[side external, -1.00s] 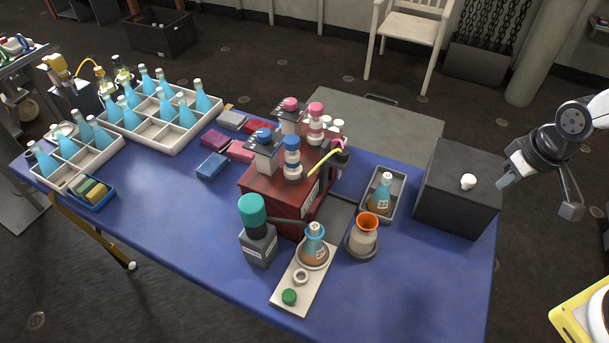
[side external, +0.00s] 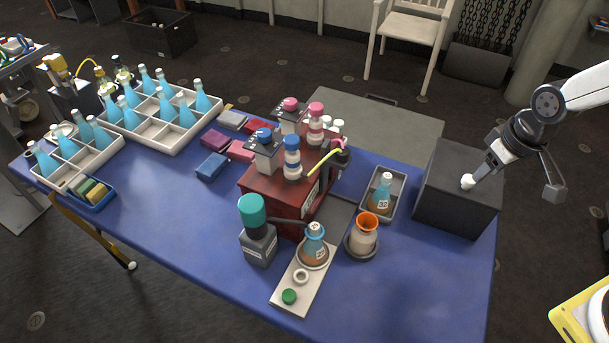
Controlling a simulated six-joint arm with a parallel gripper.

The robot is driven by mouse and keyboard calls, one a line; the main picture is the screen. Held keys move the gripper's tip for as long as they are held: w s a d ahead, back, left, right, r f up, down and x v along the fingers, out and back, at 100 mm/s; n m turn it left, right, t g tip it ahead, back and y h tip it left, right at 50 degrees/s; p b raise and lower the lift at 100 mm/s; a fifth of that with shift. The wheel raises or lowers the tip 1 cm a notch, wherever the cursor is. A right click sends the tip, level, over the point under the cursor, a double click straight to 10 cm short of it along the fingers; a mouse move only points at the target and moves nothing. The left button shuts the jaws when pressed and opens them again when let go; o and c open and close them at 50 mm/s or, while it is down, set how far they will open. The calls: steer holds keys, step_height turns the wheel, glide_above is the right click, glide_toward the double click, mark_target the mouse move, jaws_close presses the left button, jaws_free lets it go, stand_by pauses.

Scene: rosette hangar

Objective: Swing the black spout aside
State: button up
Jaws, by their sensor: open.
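The black spout (side external: 291,222) is a thin dark arm. It reaches right from the grey bottle with the teal cap (side external: 258,238) toward the neck of a flask with brown and blue contents (side external: 314,248). The flask stands on a pale plate (side external: 283,306). My gripper (side external: 477,177) is at the right, open, with its fingers at the white knob (side external: 467,181) on top of the dark box (side external: 457,205). Whether the fingers touch the knob I cannot tell. My gripper is well to the right of the spout.
A dark red cabinet (side external: 262,205) with pink- and blue-capped bottles stands behind the spout. An orange-rimmed jar (side external: 363,236) and a grey tray (side external: 395,205) holding a flask lie between the spout and my gripper. The blue table (side external: 190,235) is clear at front left.

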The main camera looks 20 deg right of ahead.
steer(key=w+a+f+n+g, duration=0.15)
steer(key=w+a+n, duration=0.45)
steer(key=w+a, duration=0.75)
steer(key=a+f+n+g, duration=0.3)
steer(key=a+n, duration=0.3)
steer(key=a, duration=1.3)
steer(key=shift+s+a+f+y, duration=0.15)
steer(key=shift+a+f+y, duration=0.2)
steer(key=shift+f, duration=0.35)
steer(key=shift+s+a+f, duration=0.1)
steer(key=shift+s+f, duration=0.15)
steer(key=shift+f, duration=1)
steer(key=shift+s+a+f, duration=0.1)
steer(key=shift+s+f, duration=0.1)
steer(key=shift+f, duration=1.1)
steer(key=shift+s+a+f, duration=0.1)
steer(key=shift+s+f, duration=0.15)
steer(key=shift+f, duration=1)
jaws_close()
